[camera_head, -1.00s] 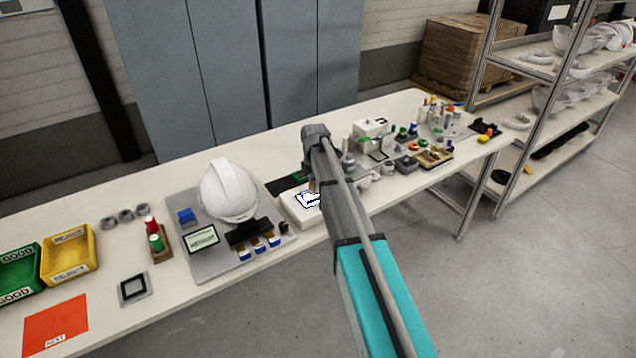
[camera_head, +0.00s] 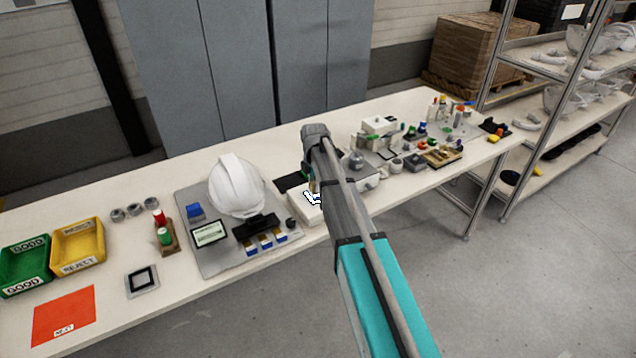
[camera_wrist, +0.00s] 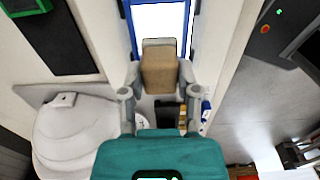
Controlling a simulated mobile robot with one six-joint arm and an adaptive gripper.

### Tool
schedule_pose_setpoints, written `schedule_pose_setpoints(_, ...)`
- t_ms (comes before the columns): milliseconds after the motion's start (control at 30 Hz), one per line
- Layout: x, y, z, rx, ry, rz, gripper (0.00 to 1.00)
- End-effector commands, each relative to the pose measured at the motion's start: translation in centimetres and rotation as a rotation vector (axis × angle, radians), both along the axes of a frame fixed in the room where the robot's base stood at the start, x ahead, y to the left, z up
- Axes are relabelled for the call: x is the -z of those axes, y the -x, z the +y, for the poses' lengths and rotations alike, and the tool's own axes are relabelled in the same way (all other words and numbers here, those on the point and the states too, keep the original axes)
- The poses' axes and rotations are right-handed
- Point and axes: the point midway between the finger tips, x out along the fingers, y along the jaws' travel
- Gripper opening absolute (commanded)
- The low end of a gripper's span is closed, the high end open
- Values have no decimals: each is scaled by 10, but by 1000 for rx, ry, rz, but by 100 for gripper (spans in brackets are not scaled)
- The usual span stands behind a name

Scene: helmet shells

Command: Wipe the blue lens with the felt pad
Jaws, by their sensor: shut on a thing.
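My gripper (camera_wrist: 158,80) is shut on a tan felt pad (camera_wrist: 159,66), a small block between its two grey fingers. In the wrist view, the pad is in front of the near end of a bright white panel with blue edges (camera_wrist: 132,12), which may be the blue lens; whether they touch cannot be told. In the head view, a white box (camera_head: 299,211) with a small white-and-blue patch (camera_head: 312,197) on its top stands beside my arm. My arm hides part of it, and the fingertips are hidden there.
A white helmet (camera_head: 236,187) on a grey board (camera_head: 205,264) stands left of the box. A dark mat (camera_head: 290,182) lies behind the box. Several small parts and fixtures crowd the bench to the right. Green and yellow bins (camera_head: 78,246) are at the far left.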

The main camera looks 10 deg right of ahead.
Motion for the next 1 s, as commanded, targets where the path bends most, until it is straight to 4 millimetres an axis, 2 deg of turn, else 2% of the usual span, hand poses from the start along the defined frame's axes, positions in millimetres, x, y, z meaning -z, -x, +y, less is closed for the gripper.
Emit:
schedule_pose_setpoints(300, 1, 5, 14, 0, 0, 0, 3)
schedule_pose_setpoints(1000, -1, 5, 14, 0, 0, 0, 3)
